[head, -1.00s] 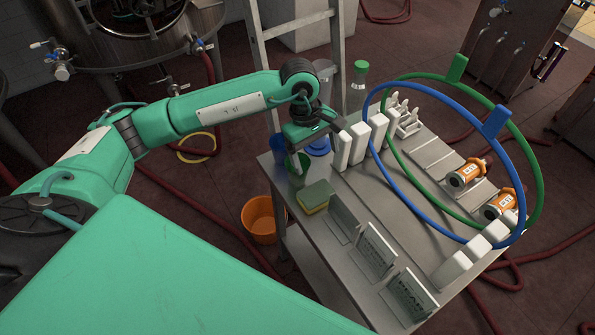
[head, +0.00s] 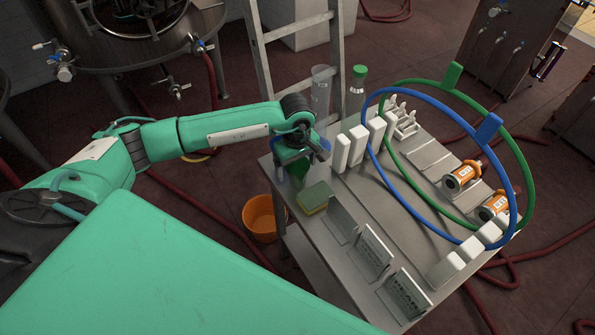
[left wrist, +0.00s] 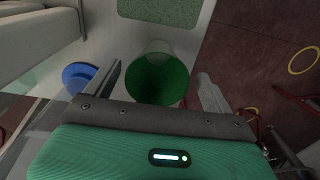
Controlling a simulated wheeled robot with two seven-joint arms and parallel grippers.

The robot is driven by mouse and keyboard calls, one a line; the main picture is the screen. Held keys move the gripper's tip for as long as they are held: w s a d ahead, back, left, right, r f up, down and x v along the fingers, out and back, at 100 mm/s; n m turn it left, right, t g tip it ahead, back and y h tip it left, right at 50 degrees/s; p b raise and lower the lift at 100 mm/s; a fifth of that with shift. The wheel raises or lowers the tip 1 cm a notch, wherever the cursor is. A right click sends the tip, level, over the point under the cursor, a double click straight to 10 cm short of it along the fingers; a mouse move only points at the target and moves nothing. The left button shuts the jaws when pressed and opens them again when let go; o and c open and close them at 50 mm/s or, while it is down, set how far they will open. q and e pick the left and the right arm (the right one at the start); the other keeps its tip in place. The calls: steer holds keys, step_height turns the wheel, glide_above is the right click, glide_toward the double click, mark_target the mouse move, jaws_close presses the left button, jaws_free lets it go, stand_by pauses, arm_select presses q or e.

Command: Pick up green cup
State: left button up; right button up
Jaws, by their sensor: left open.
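The green cup (left wrist: 158,78) stands upright on the metal table in the left wrist view, its open mouth facing the camera. My left gripper (left wrist: 160,86) is open, with one finger on each side of the cup; whether they touch it I cannot tell. In the head view my left gripper (head: 298,166) is at the table's far left corner, right at the green cup (head: 297,171), which it partly hides. My right gripper is not in view.
A blue cup (left wrist: 78,75) is close beside the left finger. A green-and-yellow sponge (head: 315,198) lies nearby on the table (head: 385,195). White blocks (head: 342,153) and large blue and green rings stand to the right. An orange bucket (head: 260,219) is on the floor.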

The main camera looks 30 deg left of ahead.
mark_target(297, 172)
arm_select(q)
step_height(297, 172, down, 3)
steer(key=shift+w+f+p, duration=0.1)
steer(key=shift+f+p, duration=0.1)
steer(key=shift+p, duration=0.5)
steer(key=shift+f, duration=0.3)
steer(key=c, duration=1)
steer(key=shift+r, duration=0.1)
